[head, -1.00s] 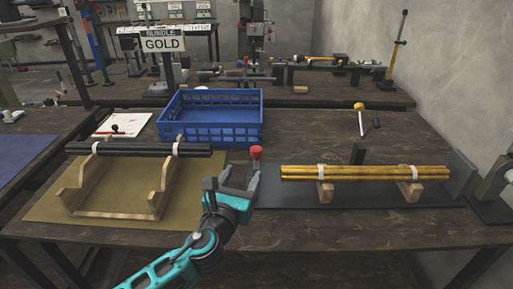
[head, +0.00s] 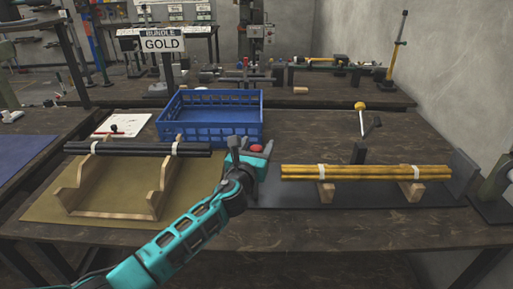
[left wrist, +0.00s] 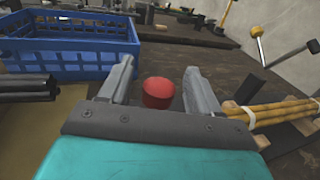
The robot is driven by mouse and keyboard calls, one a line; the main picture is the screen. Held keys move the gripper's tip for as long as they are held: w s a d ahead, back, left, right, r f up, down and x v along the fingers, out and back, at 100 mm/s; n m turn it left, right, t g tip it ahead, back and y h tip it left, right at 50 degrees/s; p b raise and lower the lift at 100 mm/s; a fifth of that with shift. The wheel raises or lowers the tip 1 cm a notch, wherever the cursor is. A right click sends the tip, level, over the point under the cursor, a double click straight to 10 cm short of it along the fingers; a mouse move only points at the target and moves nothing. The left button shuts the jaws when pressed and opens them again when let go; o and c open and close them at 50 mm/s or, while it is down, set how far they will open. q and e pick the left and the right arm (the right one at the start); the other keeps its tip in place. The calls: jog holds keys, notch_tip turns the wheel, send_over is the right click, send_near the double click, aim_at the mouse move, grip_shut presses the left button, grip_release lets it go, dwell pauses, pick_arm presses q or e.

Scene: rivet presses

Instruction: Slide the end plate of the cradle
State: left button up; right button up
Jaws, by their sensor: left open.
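The cradle is a dark grey base (head: 290,195) with wooden blocks (head: 325,192) under a bundle of gold rods (head: 365,172). An upright grey plate (head: 465,176) stands at its right end. A red knob (head: 256,149) is at the left end; what it is fixed to is hidden by my gripper. My left gripper (head: 251,146) is open at the knob. In the left wrist view the red knob (left wrist: 158,92) appears between the two spread fingers, with a gap on each side. My right gripper is not in view.
A blue crate (head: 210,134) stands behind my left gripper. Black rods (head: 135,149) rest on a wooden stand (head: 112,212) at the left. A short black post (head: 358,153) and a yellow-knobbed lever (head: 361,118) are behind the gold rods.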

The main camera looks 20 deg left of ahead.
pick_arm(q)
grip_shut()
dwell(0.6)
